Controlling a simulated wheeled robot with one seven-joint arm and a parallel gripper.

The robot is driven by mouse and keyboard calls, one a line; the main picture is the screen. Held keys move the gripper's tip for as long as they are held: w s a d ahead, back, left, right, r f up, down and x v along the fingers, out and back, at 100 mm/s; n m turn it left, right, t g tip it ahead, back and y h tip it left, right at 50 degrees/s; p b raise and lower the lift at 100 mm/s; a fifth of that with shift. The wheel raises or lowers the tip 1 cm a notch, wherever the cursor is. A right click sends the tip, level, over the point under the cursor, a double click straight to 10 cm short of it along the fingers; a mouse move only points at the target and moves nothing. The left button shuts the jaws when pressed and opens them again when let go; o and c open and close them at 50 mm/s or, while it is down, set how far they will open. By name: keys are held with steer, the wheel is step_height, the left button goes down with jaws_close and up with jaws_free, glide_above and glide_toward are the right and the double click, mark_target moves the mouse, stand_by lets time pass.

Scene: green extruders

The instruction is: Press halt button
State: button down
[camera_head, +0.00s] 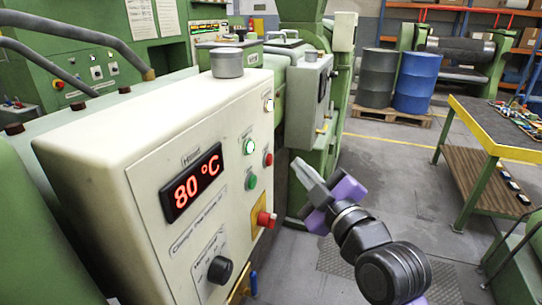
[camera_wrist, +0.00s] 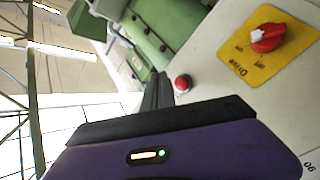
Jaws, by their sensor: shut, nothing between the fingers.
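A cream control panel (camera_head: 150,180) carries a small round red button (camera_head: 268,159) near its right edge. The red button also shows in the wrist view (camera_wrist: 182,84), just right of my fingertips. No label on it can be read. A green button (camera_head: 251,182) and a lit whitish-green button (camera_head: 249,146) sit to its left. A red rotary knob (camera_head: 265,219) on a yellow plate is lower down; in the wrist view the knob (camera_wrist: 267,38) is marked Drive, on and off. My gripper (camera_head: 297,164) is shut and empty, in front of the panel's right side, apparently apart from the button.
The panel has a red 80 °C display (camera_head: 192,182) and a black knob (camera_head: 220,269). A grey box (camera_head: 310,95) stands behind the panel. A workbench (camera_head: 500,130) is at right; drums (camera_head: 416,80) stand at the back. Floor between is clear.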

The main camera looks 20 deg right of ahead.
mark_target(269, 160)
steer(key=shift+w+a, duration=0.85)
steer(key=shift+a, duration=0.3)
stand_by(1.3)
steer(key=shift+w+a, duration=0.2)
steer(key=shift+a, duration=0.1)
steer(key=shift+w+a, duration=0.25)
steer(key=shift+a, duration=0.1)
stand_by(0.6)
steer(key=shift+s+d, duration=0.1)
steer(key=shift+d, duration=0.05)
stand_by(0.3)
steer(key=shift+s+d, duration=0.4)
steer(key=shift+d, duration=0.1)
